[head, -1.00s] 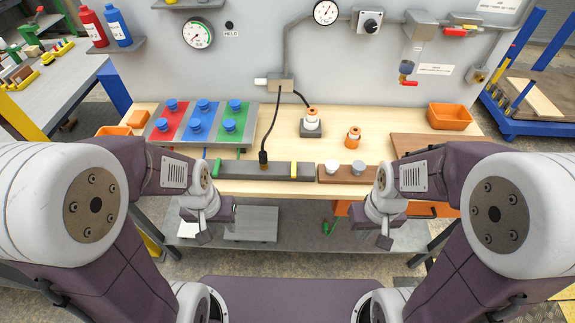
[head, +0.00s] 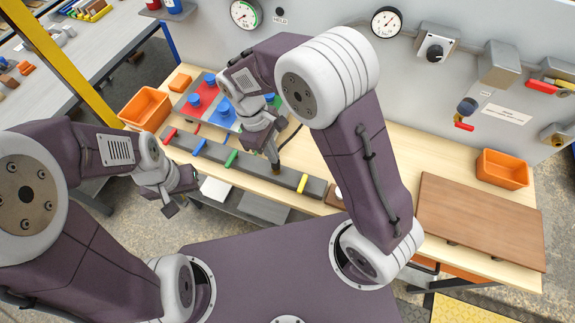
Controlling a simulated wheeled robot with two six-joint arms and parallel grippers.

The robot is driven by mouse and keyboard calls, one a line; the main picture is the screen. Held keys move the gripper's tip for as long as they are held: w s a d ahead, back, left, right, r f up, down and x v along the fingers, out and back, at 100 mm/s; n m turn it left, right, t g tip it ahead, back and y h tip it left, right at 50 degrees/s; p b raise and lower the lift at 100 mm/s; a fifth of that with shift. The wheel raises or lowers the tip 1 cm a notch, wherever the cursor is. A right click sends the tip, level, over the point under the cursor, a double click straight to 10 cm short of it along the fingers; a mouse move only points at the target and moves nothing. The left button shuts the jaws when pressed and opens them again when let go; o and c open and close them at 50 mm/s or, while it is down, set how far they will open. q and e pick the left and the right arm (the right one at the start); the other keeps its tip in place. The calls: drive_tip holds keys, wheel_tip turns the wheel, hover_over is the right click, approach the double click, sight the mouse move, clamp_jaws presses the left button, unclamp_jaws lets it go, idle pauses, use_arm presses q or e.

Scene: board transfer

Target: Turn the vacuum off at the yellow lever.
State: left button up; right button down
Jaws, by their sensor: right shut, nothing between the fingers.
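The yellow lever (head: 302,183) stands near the right end of the visible part of a dark grey bar (head: 255,175) along the table's front edge. Red (head: 170,134), blue (head: 199,148) and green (head: 231,158) levers sit further left on the same bar. My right gripper (head: 270,156) is shut and empty, pointing down over the bar between the green and yellow levers, left of the yellow one. Whether it touches the bar is unclear. My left gripper (head: 172,208) hangs low in front of the table, away from the levers; its jaw opening cannot be made out.
Blue knobs on coloured panels (head: 222,108) stand behind the bar, partly hidden by my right arm. A brown board (head: 480,222) lies at the right, with an orange bin (head: 502,168) behind it. Another orange bin (head: 145,107) is at the left. Gauges and valves line the back wall.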

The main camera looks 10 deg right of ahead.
sight(302, 184)
drive_tip(key=x, duration=0.9)
drive_tip(key=shift+s+a+f, duration=0.1)
drive_tip(key=shift+s+f, duration=0.2)
drive_tip(key=shift+s, duration=0.1)
drive_tip(key=s+d, duration=0.1)
drive_tip(key=d+p, duration=0.1)
drive_tip(key=shift+s+d, duration=0.3)
drive_tip(key=shift+s, duration=0.1)
drive_tip(key=shift+s+d, duration=0.25)
drive_tip(key=shift+d, duration=0.05)
drive_tip(key=shift+f, duration=0.1)
drive_tip(key=shift+w, duration=0.1)
